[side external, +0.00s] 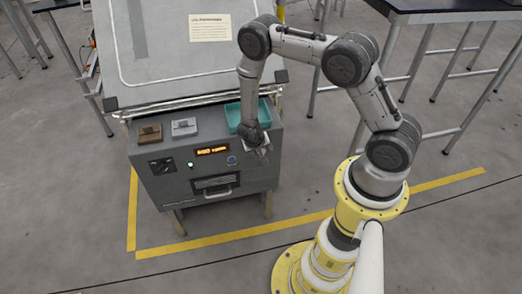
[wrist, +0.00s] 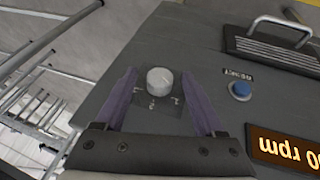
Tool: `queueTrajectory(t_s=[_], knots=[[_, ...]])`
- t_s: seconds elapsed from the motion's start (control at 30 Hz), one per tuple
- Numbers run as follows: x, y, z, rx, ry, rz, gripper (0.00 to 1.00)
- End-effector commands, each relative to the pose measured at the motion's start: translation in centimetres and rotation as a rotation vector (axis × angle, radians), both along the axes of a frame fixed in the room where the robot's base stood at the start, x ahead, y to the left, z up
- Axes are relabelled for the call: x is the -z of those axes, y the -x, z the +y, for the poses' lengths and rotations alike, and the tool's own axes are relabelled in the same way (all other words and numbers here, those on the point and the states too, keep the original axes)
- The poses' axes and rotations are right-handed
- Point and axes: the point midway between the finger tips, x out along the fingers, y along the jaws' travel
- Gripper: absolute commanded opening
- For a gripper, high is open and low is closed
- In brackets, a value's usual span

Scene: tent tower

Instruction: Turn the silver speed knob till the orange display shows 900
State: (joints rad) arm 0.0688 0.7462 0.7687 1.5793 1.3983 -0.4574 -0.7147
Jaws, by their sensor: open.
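The silver speed knob (wrist: 159,80) is on the grey front panel in the wrist view, on a dark square plate with small marks. My gripper (wrist: 158,75) is open, with one purple-grey finger on each side of the knob and visible gaps between. In the side external view my gripper (side external: 262,152) is at the right end of the panel, and the knob is hidden there. The orange display (side external: 212,150) is lit; its digits are too small to read surely. In the wrist view the display (wrist: 285,150) is upside down and cut off, showing a zero and "rpm".
A blue button (wrist: 240,91) sits between knob and display. A brown block (side external: 150,133), grey block (side external: 184,127) and teal tray (side external: 233,117) are on the cabinet top.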

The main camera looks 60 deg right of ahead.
Motion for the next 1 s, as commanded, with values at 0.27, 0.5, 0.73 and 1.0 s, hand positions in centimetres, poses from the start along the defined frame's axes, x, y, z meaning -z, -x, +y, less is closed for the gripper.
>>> queueTrajectory(t_s=[0.27, 0.5, 0.73, 1.0], knots=[[-0.04, 0.00, 0.02, 0.000, 0.000, 0.000, 0.24], [-0.05, 0.00, 0.01, 0.000, 0.000, 0.000, 0.00], [-0.13, -0.05, -0.17, -0.001, -0.023, -0.032, 0.00], [-0.26, -0.10, -0.40, -0.001, -0.100, -0.115, 0.00]])
